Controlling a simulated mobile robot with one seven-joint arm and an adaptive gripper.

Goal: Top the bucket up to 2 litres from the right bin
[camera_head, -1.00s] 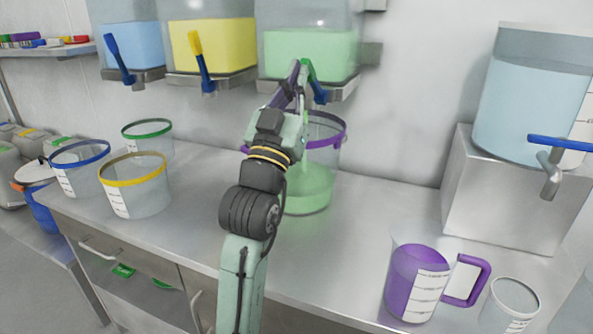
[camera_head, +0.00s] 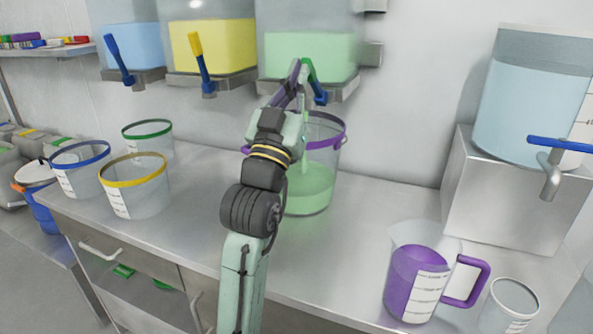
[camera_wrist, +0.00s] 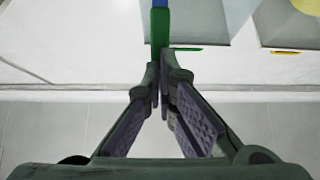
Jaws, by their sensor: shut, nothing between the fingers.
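The right bin (camera_head: 310,58) hangs on the wall and holds pale green material. Its valve lever has a green end and a blue shaft (camera_head: 320,95); the green end (camera_wrist: 159,30) also shows in the wrist view. My gripper (camera_head: 301,66) is shut and empty, its fingertips right at the lever's green end. I cannot tell if they touch. The purple-rimmed bucket (camera_head: 325,165) stands upright on the counter below this bin, partly hidden by my arm. It holds pale green material, and a pale green streak runs down into it. Its scale is not readable.
A blue bin (camera_head: 133,45) and a yellow bin (camera_head: 213,45) hang to the left. Several empty buckets (camera_head: 135,200) stand at the counter's left. A purple-filled jug (camera_head: 415,285), a clear beaker (camera_head: 510,305) and a tapped tank (camera_head: 525,115) stand right. The counter's middle right is clear.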

